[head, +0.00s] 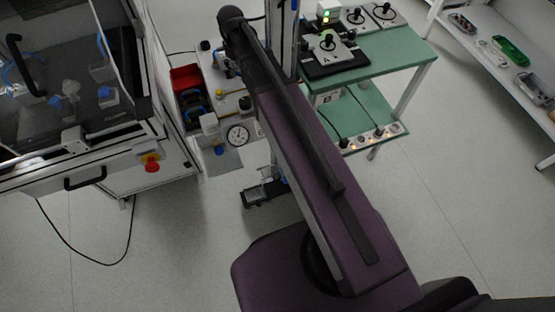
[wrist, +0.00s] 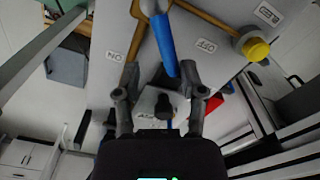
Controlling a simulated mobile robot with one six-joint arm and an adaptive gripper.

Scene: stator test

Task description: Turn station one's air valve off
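The air valve's blue lever (wrist: 163,42) runs down the white panel (wrist: 105,20) in the wrist view, its lower end between the ON label (wrist: 114,56) and the OFF label (wrist: 206,46). A brass pipe (wrist: 205,14) runs across behind it to a yellow knob (wrist: 256,48) near another label. My gripper (wrist: 160,72) is open, with one finger on each side of the lever's lower end. I cannot tell whether either finger touches the lever. In the head view my arm hides the gripper and most of the valve area.
In the head view, a pressure gauge (head: 237,135) and a red bin (head: 187,80) are by the station. A cabinet with a red emergency knob (head: 150,162) stands left. A green table (head: 385,55) with joystick boxes stands right.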

